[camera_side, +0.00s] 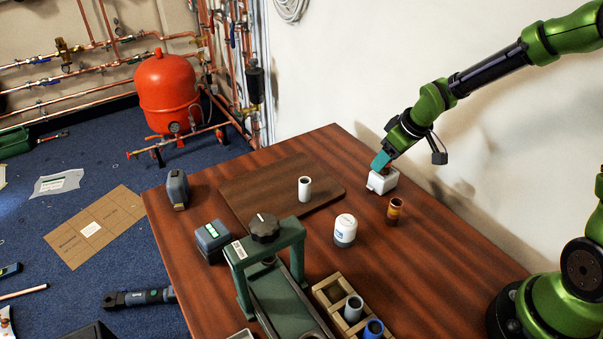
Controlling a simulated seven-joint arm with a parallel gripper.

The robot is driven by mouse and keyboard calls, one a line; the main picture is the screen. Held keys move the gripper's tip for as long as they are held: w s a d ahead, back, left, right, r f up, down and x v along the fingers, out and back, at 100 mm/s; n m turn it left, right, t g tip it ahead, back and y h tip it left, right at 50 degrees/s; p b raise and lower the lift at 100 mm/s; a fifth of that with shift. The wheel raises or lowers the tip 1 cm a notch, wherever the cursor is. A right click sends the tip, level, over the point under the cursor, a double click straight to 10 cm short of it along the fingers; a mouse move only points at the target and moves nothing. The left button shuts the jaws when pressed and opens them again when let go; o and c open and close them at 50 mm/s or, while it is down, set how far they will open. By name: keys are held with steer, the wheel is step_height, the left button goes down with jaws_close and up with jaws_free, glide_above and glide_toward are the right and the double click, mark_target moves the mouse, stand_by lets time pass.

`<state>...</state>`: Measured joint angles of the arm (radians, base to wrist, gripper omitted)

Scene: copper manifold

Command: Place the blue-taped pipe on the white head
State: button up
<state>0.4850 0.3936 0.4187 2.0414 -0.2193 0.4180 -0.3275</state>
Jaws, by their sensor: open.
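A short blue pipe piece (373,329) stands upright in the wooden rack (330,293) at the bottom edge, partly cut off by the frame. It looks like the blue-taped pipe. A white block (382,181) sits near the back right of the table. I cannot tell which white piece is the white head. My gripper (380,163), with teal fingertips, is open just above the white block, far from the blue pipe. Whether the fingers touch the block is unclear.
A grey pipe piece (353,308) stands next to the blue one. A white-topped jar (345,228) and a brown-orange cylinder (395,211) stand mid-table. A green clamp frame (265,255) rises at the front left. The dark board (255,190) is mostly clear.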

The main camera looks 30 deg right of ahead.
steer(key=a+v, duration=0.1)
steer(key=v, duration=0.9)
steer(key=s+a+r+m+t, duration=0.1)
steer(key=s+a+r+m, duration=0.1)
steer(key=s, duration=0.3)
steer(key=s+a+r+m, duration=0.2)
steer(key=s+r, duration=0.1)
steer(key=s, duration=0.3)
steer(key=s+a+r+m+t+y, duration=0.1)
steer(key=s+a+r+m, duration=0.1)
steer(key=s, duration=0.3)
steer(key=shift+s+r+t, duration=0.2)
steer(key=shift+r+t, duration=0.1)
steer(key=shift+r, duration=0.3)
steer(key=shift+o, duration=0.2)
